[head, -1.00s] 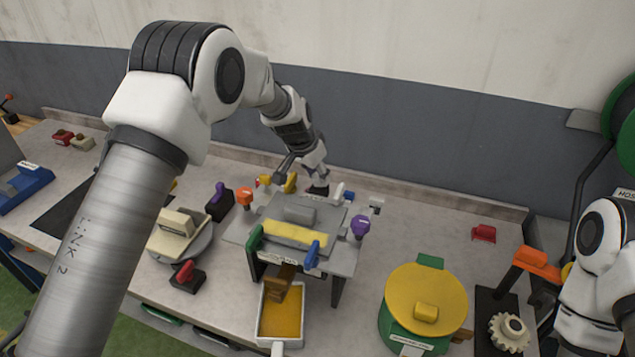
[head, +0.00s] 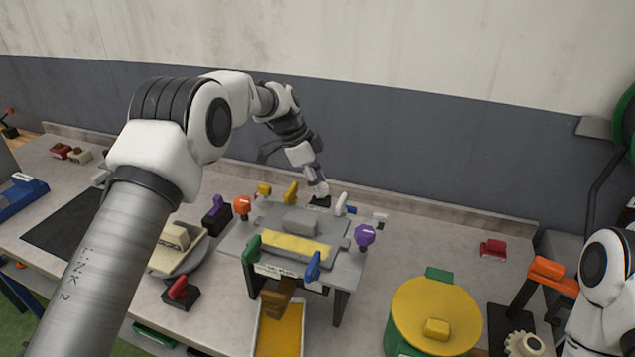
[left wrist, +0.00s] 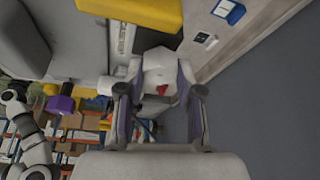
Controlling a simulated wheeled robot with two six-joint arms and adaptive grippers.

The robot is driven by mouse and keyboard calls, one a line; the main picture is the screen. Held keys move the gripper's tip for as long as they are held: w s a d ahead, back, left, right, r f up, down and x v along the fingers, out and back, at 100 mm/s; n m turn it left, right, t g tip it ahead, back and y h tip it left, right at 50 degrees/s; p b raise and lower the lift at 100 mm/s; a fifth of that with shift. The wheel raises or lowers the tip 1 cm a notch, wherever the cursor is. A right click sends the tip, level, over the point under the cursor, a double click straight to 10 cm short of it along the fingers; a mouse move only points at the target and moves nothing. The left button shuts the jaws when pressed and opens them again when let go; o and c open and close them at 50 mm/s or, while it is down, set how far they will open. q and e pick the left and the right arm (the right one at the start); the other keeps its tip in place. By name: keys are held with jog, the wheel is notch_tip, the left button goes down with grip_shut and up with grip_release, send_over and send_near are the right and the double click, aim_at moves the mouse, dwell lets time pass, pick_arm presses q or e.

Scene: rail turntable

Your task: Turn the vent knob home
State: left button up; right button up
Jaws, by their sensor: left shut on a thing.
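My left gripper (head: 319,186) is behind the grey raised fixture (head: 335,262), at its back edge. In the left wrist view its two purple-sided fingers (left wrist: 160,105) are closed about a white piece (left wrist: 158,62) with a small red mark. In the head view a white handle (head: 341,203) stands just right of the fingertips; I cannot tell if it is the same piece. A dark base (head: 320,200) sits under the fingertips. No readable label shows which knob is the vent knob. My right gripper is out of view.
Yellow (head: 290,192), orange (head: 242,207), green (head: 252,249), blue (head: 313,266) and purple (head: 365,236) knobs ring the fixture. A yellow-lidded green pot (head: 437,310) stands at right. The wall (head: 420,150) is close behind the gripper. Free counter lies around the red block (head: 493,248).

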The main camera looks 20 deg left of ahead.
pick_arm(q)
jog(key=shift+f+m+g+p, duration=0.3)
jog(key=shift+m+g, duration=0.3)
jog(key=shift+m, duration=0.5)
grip_shut()
grip_release()
jog(key=shift+d, duration=0.1)
jog(key=o, duration=1.1)
jog(key=shift+o, duration=0.2)
jog(key=shift+w+d+r, duration=0.1)
jog(key=v, duration=1.2)
